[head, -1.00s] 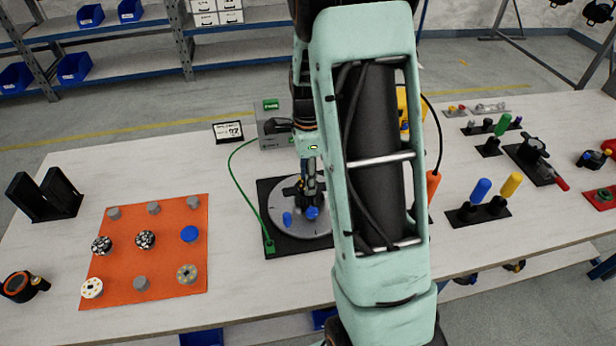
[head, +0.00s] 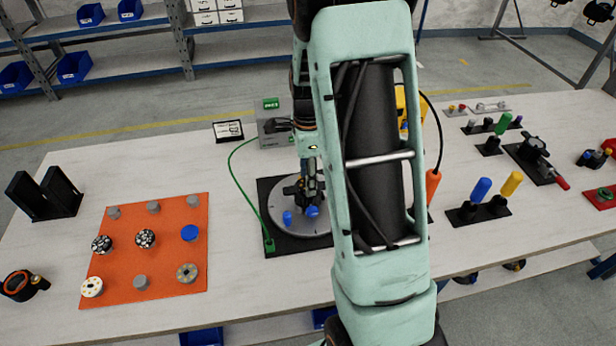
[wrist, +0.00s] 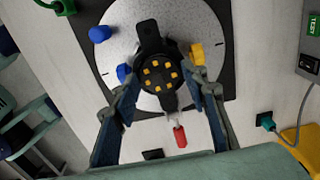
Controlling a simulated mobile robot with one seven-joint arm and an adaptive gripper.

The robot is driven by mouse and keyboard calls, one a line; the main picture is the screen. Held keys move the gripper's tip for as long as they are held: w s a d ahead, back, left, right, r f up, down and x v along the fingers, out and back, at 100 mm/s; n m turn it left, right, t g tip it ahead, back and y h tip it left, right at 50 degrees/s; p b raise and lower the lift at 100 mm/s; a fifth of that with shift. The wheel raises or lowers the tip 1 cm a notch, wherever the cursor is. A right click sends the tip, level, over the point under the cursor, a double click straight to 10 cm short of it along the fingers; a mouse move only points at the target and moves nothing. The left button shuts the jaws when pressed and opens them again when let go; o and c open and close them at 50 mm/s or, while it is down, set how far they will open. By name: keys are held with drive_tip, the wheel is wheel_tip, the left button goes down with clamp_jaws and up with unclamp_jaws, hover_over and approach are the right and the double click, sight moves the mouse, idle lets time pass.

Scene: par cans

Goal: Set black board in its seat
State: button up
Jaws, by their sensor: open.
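A round black board (wrist: 160,76) with several yellow squares sits at the middle of a black holder (wrist: 150,38) on the grey round plate (wrist: 112,60). I cannot tell whether it is fully seated. My gripper (wrist: 165,98) is open in the wrist view, with one finger on each side of the board. In the head view my gripper (head: 311,195) is low over the grey plate (head: 275,222), and my arm hides part of the plate. The board itself is not clear there.
Blue knobs (wrist: 98,33), a yellow block (wrist: 198,53) and a red-handled lever (wrist: 180,136) surround the holder. An orange mat (head: 165,260) at left carries several round boards and grey posts. A green cable (head: 238,160) runs beside the plate. Tools (head: 480,190) stand at right.

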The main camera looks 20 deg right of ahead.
drive_tip(key=shift+o, duration=0.4)
drive_tip(key=o, duration=0.5)
drive_tip(key=shift+c, duration=0.2)
wheel_tip(320, 180, up, 12)
